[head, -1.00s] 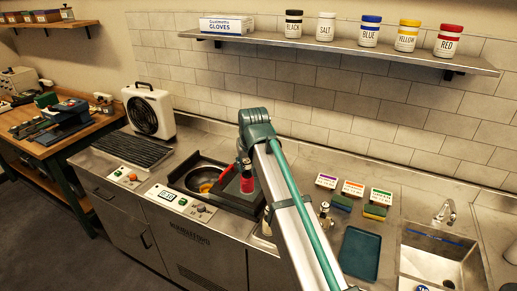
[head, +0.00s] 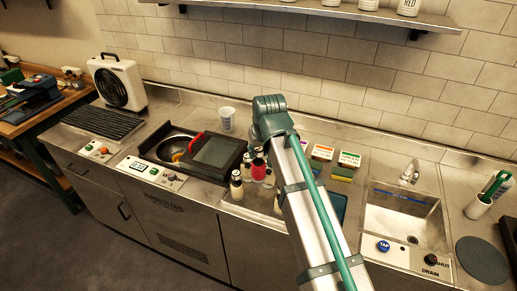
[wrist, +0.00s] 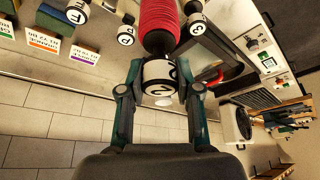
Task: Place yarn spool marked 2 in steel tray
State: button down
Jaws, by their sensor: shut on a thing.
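The yarn spool (wrist: 160,25) has red yarn and a white end marked 2. My gripper (wrist: 158,78) is shut on its white end, with one finger on each side. In the head view the red spool (head: 258,170) hangs below my gripper, just right of the dark framed panel and close to small bottles. Whether it touches anything below cannot be told. I cannot clearly make out a steel tray; my arm covers part of the counter there.
The dark panel (head: 215,152) with a red handle lies left. A white cup (head: 227,120) stands behind. Label cards (head: 322,152) and the sink (head: 402,218) are right.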

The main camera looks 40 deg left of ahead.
aim_at(259, 179)
jog(key=shift+f+b, duration=3.5)
jog(key=shift+f, duration=3.6)
jog(key=c, duration=0.7)
grip_release()
jog(key=o, duration=0.4)
jog(key=shift+r, duration=0.1)
